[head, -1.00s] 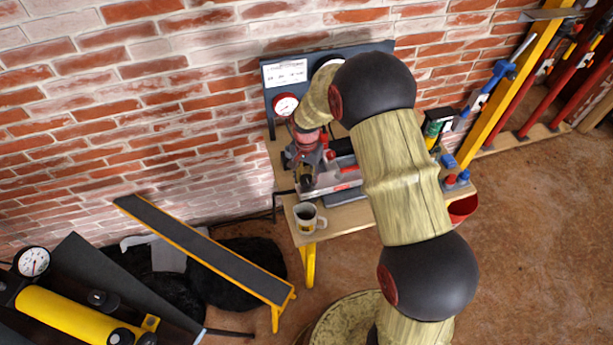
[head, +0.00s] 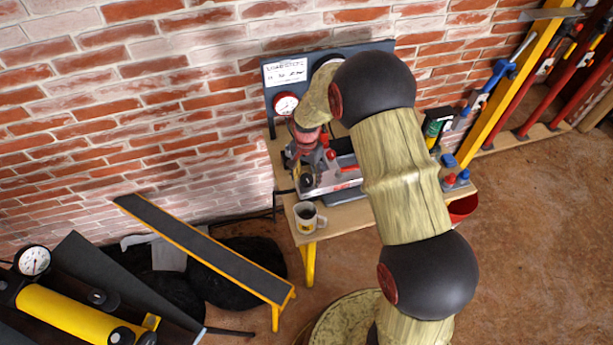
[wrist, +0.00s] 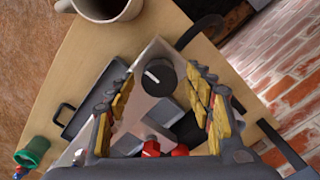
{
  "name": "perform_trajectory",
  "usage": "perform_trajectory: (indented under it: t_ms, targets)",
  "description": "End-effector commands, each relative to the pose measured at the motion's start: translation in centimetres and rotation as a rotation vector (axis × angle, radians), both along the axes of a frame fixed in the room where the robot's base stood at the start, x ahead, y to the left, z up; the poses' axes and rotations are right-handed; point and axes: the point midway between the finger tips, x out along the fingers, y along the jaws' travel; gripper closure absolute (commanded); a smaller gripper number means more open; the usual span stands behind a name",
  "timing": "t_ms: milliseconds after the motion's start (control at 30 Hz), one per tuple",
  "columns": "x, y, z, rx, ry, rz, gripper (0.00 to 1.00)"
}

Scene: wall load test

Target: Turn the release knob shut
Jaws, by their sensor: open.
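The black round knob (wrist: 158,77) with a white pointer line sits on a light metal plate (wrist: 150,58) in the wrist view. My gripper (wrist: 160,84) is open, with its yellow-padded fingers on either side of the knob. No contact with the knob shows. In the head view my gripper (head: 306,178) is over the front left of the device on the bench (head: 350,215), and the knob is hard to make out there.
A mug (head: 306,217) stands near the bench's front left corner, close to the device; its rim also shows in the wrist view (wrist: 104,10). A gauge panel (head: 287,76) stands behind the device against the brick wall.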

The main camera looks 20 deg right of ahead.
Motion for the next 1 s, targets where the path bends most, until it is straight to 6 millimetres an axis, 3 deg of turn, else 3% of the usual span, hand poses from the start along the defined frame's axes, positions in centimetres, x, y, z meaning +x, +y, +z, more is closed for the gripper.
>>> perform_trajectory:
  t_ms: [333,700,1000]
  targets:
    - [0.1,0.0,1.2,0.0,-0.003,0.0,0.48]
    - [0.1,0.0,8.3,0.0,-0.003,0.0,0.48]
    - [0.0,0.0,11.7,0.0,0.0,0.0,0.48]
